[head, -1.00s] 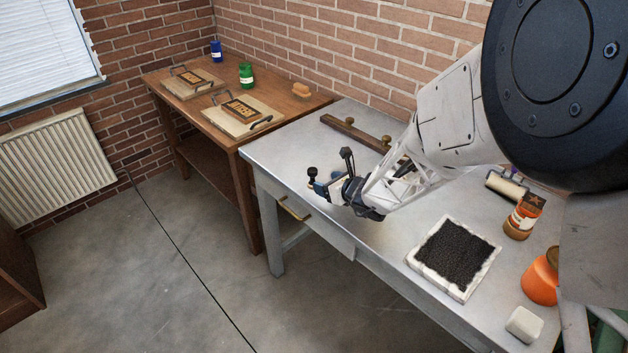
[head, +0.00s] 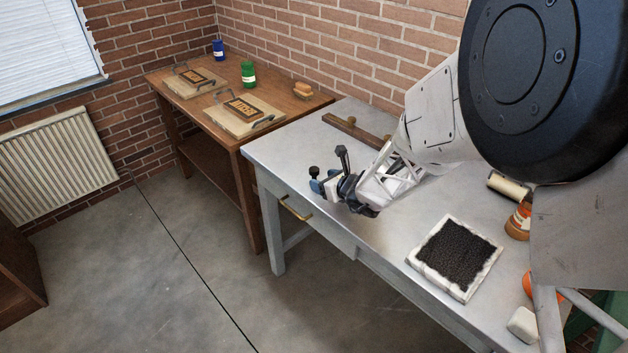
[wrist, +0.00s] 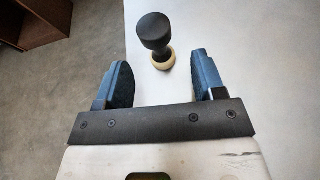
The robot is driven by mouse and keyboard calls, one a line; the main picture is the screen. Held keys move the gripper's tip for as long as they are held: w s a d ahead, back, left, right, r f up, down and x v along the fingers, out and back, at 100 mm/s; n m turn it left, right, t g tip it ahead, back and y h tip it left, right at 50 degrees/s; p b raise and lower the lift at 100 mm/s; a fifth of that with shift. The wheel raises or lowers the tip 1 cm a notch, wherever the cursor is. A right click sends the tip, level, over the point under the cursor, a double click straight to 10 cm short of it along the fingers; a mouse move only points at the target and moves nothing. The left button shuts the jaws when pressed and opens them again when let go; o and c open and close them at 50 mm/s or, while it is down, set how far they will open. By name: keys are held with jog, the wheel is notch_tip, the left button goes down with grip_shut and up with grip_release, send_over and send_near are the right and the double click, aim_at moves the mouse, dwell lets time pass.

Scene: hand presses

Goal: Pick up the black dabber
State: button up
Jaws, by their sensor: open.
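The black dabber (wrist: 155,36) stands on the grey table, seen in the wrist view just ahead of my gripper (wrist: 162,78). It has a round dark knob on top and a pale wooden ring low down. My gripper is open and empty. In the head view the dabber's dark knob (head: 314,170) shows at the left of my gripper (head: 325,185), near the table's front left corner. The dabber's lower part is partly hidden there by a finger.
A wooden table (head: 215,150) stands behind left.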

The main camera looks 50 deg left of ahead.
aim_at(313, 169)
jog(key=shift+x, duration=2.55)
jog(key=c, duration=1)
jog(key=shift+r, duration=1.45)
jog(key=shift+s+d+r, duration=0.1)
jog(key=shift+s+r, duration=0.05)
jog(key=shift+r, duration=0.2)
jog(key=s+d, duration=0.2)
jog(key=d, duration=0.2)
jog(key=s+d+r, duration=0.1)
jog(key=s+d, duration=0.2)
jog(key=d, duration=0.2)
jog(key=s+d, duration=0.3)
jog(key=d, duration=0.1)
jog(key=shift+s+d+r, duration=0.15)
jog(key=shift+s, duration=0.05)
